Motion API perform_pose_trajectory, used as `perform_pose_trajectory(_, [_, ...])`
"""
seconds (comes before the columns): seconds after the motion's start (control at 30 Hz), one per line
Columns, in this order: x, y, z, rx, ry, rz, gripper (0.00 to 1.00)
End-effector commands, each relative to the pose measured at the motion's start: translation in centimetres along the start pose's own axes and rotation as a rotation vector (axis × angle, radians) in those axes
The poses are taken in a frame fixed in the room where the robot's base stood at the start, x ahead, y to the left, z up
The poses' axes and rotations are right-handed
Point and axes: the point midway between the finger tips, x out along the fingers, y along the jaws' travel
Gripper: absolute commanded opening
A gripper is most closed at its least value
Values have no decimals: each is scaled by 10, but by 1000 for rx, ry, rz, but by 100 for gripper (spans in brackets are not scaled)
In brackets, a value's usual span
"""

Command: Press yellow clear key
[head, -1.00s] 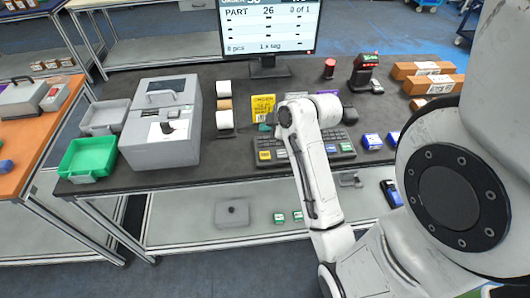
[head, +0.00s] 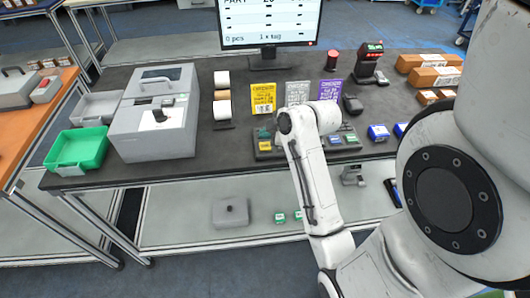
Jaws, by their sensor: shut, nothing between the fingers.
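The dark key panel (head: 258,156) lies near the table's front edge, partly behind my arm. A yellow key (head: 264,147) shows at its left end, with a green key (head: 263,133) behind it. Blue and green keys (head: 343,139) show on its right part. The yellow key's surface is clear of my arm in this view. My white arm crosses the middle of the panel. My gripper is not visible; my arm links appear to hide it, so its distance to the yellow key cannot be judged.
Yellow (head: 263,99), grey (head: 297,93) and purple (head: 328,89) cards stand behind the panel. A grey machine (head: 157,115) and a green tray (head: 77,149) stand left. A monitor (head: 268,25), red button (head: 332,60), scanner stand (head: 368,62) and cardboard boxes (head: 432,76) are behind and right.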

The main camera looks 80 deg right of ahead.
Motion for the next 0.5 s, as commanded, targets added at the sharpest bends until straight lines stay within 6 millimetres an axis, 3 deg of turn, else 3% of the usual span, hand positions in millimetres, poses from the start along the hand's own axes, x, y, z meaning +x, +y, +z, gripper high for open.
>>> perform_pose_trajectory(0.13, [11,-8,7,-1,1,0,0])
perform_pose_trajectory(0.5, [12,-9,8,-1,1,0,0])
